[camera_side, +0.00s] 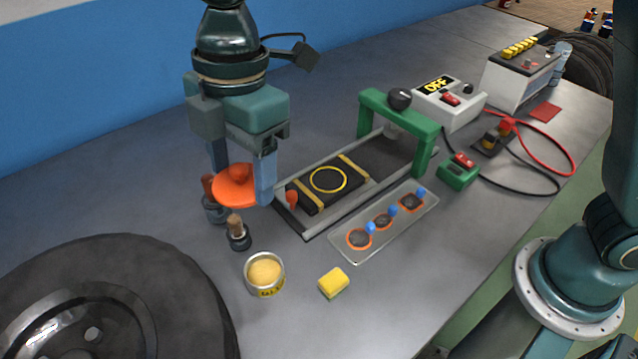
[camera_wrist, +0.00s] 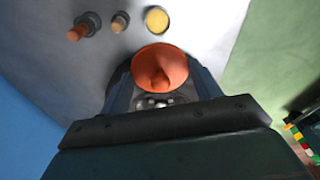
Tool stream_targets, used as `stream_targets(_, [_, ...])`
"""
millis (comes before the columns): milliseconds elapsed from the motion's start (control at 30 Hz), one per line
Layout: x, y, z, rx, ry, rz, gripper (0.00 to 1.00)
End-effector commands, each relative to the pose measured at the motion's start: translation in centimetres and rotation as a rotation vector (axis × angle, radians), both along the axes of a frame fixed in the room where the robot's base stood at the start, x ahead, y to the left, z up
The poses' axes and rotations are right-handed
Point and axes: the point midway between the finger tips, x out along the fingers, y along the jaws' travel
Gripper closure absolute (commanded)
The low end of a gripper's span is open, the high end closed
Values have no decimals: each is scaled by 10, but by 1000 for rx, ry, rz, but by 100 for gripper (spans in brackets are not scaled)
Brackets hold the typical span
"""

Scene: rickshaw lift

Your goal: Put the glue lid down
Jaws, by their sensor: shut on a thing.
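The glue lid (camera_side: 235,187) is an orange-red disc. My gripper (camera_side: 241,192) is shut on it and holds it above the bench, at the left of the clamp frame. In the wrist view the lid (camera_wrist: 160,66) looks like a shallow cone with a knob in its middle, between the two fingers of my gripper (camera_wrist: 163,82). An open tin (camera_side: 264,274) with yellow contents stands on the bench nearer the side camera, apart from the lid. The tin (camera_wrist: 157,20) also shows beyond the lid in the wrist view.
A brown-topped pot (camera_side: 238,236) and a red-handled pot (camera_side: 213,207) stand close below the lid. A large tyre (camera_side: 180,290) lies at lower left. A yellow sponge (camera_side: 333,282), a patch tray (camera_side: 400,242) and a green-handled clamp frame (camera_side: 424,160) stand to the right.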

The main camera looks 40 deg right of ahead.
Motion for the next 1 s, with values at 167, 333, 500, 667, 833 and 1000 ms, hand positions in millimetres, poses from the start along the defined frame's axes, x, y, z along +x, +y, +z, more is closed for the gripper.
stream_targets(167, [0, 0, 0, 0, 0, 0, 58])
stream_targets(333, [-1, 0, -1, -1, 0, 14, 58])
stream_targets(500, [-4, 1, -2, -5, -3, 82, 58])
stream_targets(667, [-11, 3, -4, -11, -8, 210, 58])
stream_targets(833, [-21, 6, -8, -19, -12, 398, 58])
stream_targets(1000, [-32, 8, -12, -24, -16, 602, 58])
